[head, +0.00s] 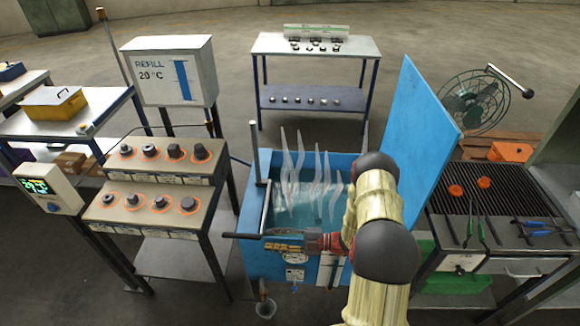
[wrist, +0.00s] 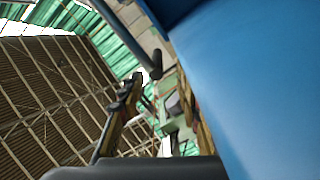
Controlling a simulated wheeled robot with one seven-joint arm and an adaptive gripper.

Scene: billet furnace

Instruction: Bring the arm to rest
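My arm reaches forward in the head view, bent at dark joints, in front of the blue quench tank (head: 262,180). My gripper (head: 272,246) points left at the tank's front rim, near a dark handle bar (head: 246,235). It is small there, and I cannot tell whether its fingers are apart or whether it touches the rim. I see nothing clearly held in it. In the wrist view a blue panel (wrist: 255,80) fills the right side close to the camera, and a dark part crosses the bottom edge.
The tank's blue lid (head: 415,125) stands raised on the right, close to my arm. Vapour rises from the water (head: 300,205). A stepped rack with several dark parts (head: 160,190) stands left. A grill (head: 495,205) with two glowing orange pieces is right. Open floor lies behind.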

